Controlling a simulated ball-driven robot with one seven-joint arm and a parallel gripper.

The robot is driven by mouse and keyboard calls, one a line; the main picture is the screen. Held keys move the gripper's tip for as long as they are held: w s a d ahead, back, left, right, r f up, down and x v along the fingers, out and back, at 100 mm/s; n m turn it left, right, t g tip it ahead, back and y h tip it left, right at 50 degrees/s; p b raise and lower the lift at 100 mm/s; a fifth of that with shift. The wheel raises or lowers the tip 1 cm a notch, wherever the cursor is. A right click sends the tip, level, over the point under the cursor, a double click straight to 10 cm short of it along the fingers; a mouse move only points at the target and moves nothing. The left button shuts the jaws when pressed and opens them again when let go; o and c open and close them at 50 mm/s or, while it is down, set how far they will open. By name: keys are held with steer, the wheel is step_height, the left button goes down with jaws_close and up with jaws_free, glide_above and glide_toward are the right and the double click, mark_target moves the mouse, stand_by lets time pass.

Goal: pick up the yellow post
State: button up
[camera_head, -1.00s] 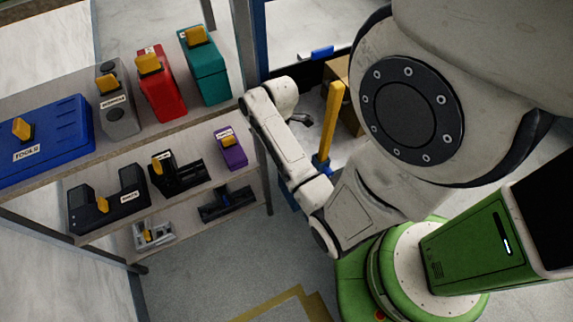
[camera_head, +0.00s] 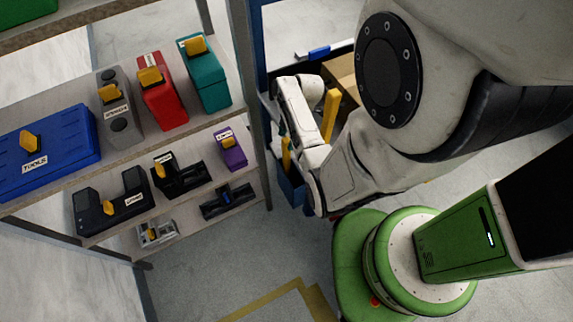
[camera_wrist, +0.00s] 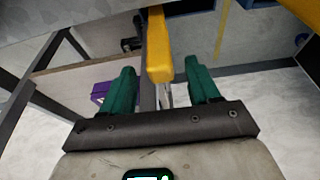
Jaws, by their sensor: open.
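The yellow post (camera_wrist: 158,45) shows in the wrist view, running down from the top edge between the two green fingers of my gripper (camera_wrist: 161,68). The fingers stand open on either side of it, with a gap visible on both sides. I cannot tell how far it lies from the fingertips. In the head view, a yellow upright (camera_head: 329,115) stands behind my arm, its lower part hidden. A second, shorter yellow piece (camera_head: 286,154) rises from a blue box (camera_head: 291,187) left of my arm. I cannot tell which is the one between my fingers. My gripper is hidden in the head view.
A grey shelf rack (camera_head: 259,110) stands at the left with several yellow-handled cases, including a blue toolbox (camera_head: 60,150), a red case (camera_head: 163,103) and a purple case (camera_head: 232,155). A cardboard box (camera_head: 343,75) is behind my arm.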

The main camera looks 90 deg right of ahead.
mark_target(283, 150)
steer(key=shift+x, duration=2.4)
steer(key=shift+c, duration=0.2)
steer(key=c, duration=0.9)
steer(key=shift+c, duration=0.2)
steer(key=shift+r, duration=0.15)
